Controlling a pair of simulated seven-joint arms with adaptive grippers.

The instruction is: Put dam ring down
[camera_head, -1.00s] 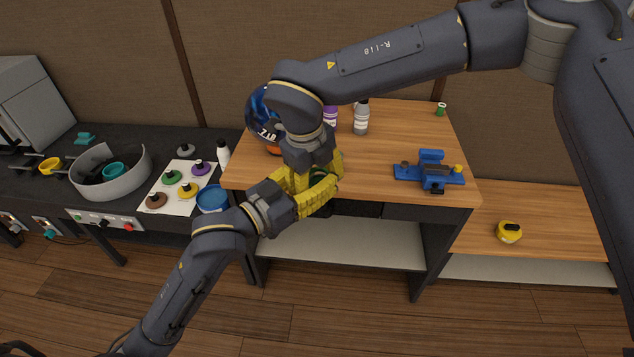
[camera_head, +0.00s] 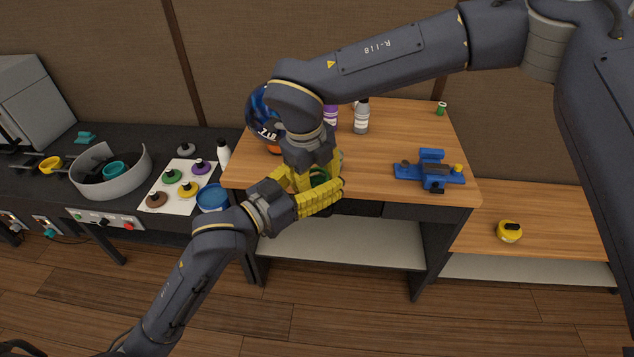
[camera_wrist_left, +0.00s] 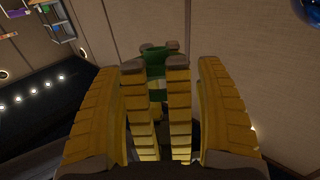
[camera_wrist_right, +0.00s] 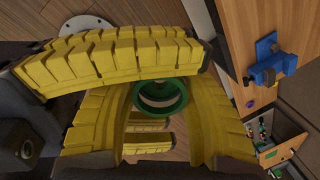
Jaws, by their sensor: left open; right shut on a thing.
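The dam ring looks to be the green ring (camera_wrist_right: 162,96), round and hollow, between the yellow fingers of my right gripper (camera_wrist_right: 150,85), which is shut on it. In the head view the ring (camera_head: 319,178) is partly hidden by fingers, in front of the wooden table's near edge. My left gripper (camera_head: 322,197) is open, its fingers beside and just below the ring. In the left wrist view a green piece (camera_wrist_left: 157,60) shows beyond the yellow fingers. Whether the left fingers touch the ring I cannot tell.
The wooden table (camera_head: 400,140) carries a blue clamp-like device (camera_head: 430,171), bottles (camera_head: 361,117) and a blue ball (camera_head: 262,112) marked 7 LB. The table's front middle is bare. A black counter at left holds a grey curved wall (camera_head: 112,183) and a blue bowl (camera_head: 212,198).

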